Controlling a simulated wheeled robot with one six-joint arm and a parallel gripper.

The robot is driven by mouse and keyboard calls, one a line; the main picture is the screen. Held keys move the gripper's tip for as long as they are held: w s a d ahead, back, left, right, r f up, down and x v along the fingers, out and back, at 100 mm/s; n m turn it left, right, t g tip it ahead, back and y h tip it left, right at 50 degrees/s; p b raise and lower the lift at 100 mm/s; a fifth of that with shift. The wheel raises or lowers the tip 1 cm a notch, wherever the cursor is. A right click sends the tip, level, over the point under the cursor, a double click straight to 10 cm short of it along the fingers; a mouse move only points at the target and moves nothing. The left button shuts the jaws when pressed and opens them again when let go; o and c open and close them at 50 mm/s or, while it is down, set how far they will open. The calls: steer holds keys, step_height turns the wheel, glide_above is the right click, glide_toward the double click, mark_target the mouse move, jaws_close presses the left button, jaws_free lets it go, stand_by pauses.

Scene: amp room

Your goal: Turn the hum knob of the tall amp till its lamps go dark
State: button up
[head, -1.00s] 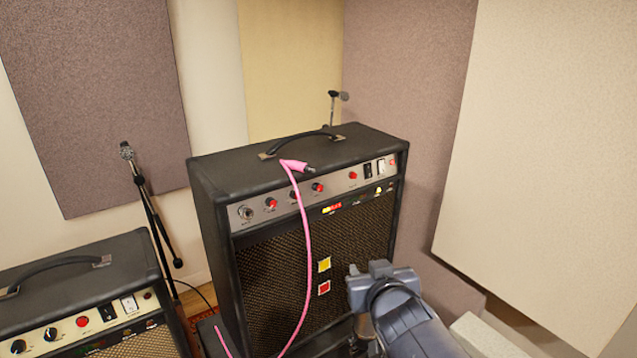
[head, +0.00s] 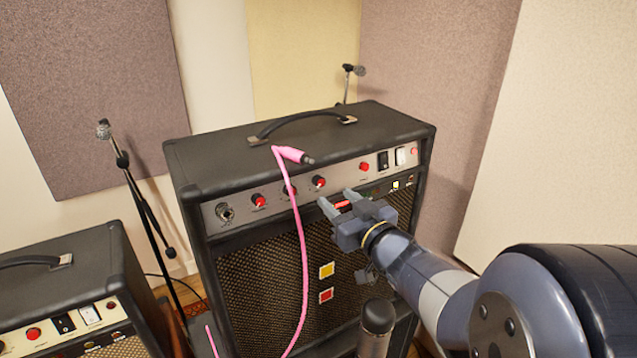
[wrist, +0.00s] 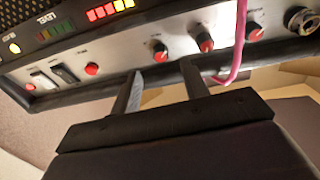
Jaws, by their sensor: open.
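The tall amp (head: 300,140) is a black cabinet with a silver control panel (head: 240,211). The panel carries red-capped knobs, one of them (head: 319,181) closest to my gripper (head: 338,199); it also shows in the wrist view (wrist: 161,52). Knob labels are too small to read, so I cannot tell which is the hum knob. A row of red and yellow lamps (wrist: 110,9) is lit, and a yellow lamp (wrist: 14,48) glows beside it. In the head view my gripper partly covers the lamp row. My gripper is open and empty, fingers pointing at the panel, apart from that knob.
A pink cable (head: 300,230) hangs down the amp's front, its plug (head: 294,155) on the top, left of my gripper. Two switches (head: 391,158) sit right of the knobs. A smaller amp (head: 60,270) and a microphone stand (head: 145,205) are at the left.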

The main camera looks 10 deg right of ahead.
mark_target(321, 185)
steer(key=x, duration=0.6)
jaws_close()
steer(key=m+h+p, duration=0.1)
steer(key=m, duration=0.4)
steer(key=shift+s+a, duration=0.1)
steer(key=shift+a, duration=0.05)
stand_by(0.3)
jaws_free()
